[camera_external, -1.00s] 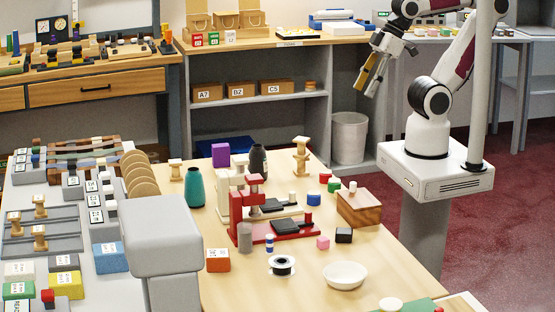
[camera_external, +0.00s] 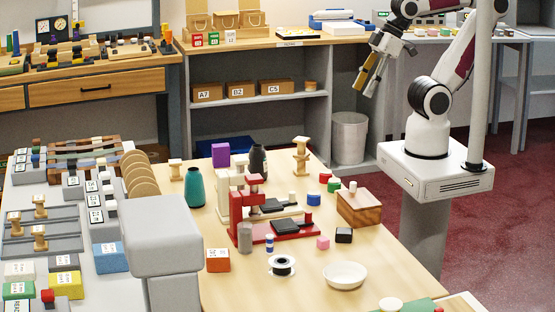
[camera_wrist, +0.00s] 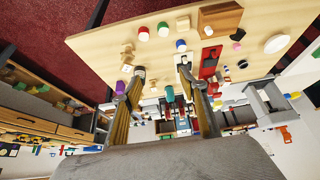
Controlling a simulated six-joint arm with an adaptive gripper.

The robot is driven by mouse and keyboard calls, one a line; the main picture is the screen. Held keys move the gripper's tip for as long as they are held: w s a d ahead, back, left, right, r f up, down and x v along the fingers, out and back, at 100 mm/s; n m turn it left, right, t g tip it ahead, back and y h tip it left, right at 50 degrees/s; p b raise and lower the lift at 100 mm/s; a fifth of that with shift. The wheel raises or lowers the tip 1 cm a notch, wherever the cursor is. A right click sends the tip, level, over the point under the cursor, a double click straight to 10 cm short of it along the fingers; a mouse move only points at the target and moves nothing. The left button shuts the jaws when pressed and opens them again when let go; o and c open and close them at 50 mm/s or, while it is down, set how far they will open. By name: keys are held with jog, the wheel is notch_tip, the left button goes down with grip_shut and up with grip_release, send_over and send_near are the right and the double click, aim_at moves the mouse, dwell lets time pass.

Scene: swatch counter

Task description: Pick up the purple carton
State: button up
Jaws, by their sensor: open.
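The purple carton (camera_external: 220,154) stands upright near the back edge of the wooden table in the external view, just left of a dark bottle (camera_external: 258,160). My gripper (camera_external: 365,86) is open and empty, high up and well to the right of the carton, beyond the table's edge. In the wrist view the two fingers of my gripper (camera_wrist: 161,70) are spread apart with nothing held between them.
A teal vase (camera_external: 195,188) stands in front of the carton. A wooden spool stand (camera_external: 301,157) and a red stand (camera_external: 240,222) are to its right. Round tan discs (camera_external: 139,177) stand in a row to its left. A grey shelf (camera_external: 262,110) stands behind the table.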

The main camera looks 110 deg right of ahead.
jog(key=w+d+f+t+h, duration=0.25)
jog(key=w+d, duration=0.55)
jog(key=w, duration=0.4)
jog(key=w+d+f+t+h, duration=0.1)
jog(key=w+d+f, duration=0.2)
jog(key=w+d, duration=0.65)
jog(key=w+d+f+t+y, duration=0.1)
jog(key=w+d+f+t, duration=0.1)
jog(key=w+d+f, duration=0.45)
jog(key=t+y, duration=0.1)
jog(key=t, duration=0.1)
send_near(221, 155)
jog(key=shift+w+d+r+m, duration=0.25)
jog(key=shift+w+d+m, duration=0.05)
jog(key=shift+w+d, duration=0.8)
jog(key=shift+s+d+f+t+y, duration=0.1)
jog(key=shift+s+f+t+y, duration=0.05)
jog(key=shift+f, duration=0.25)
jog(key=shift+s+d+f+t+y, duration=0.1)
jog(key=shift+s+f, duration=0.05)
jog(key=shift+f, duration=0.25)
jog(key=shift+w, duration=0.1)
jog(key=shift+x, duration=1.2)
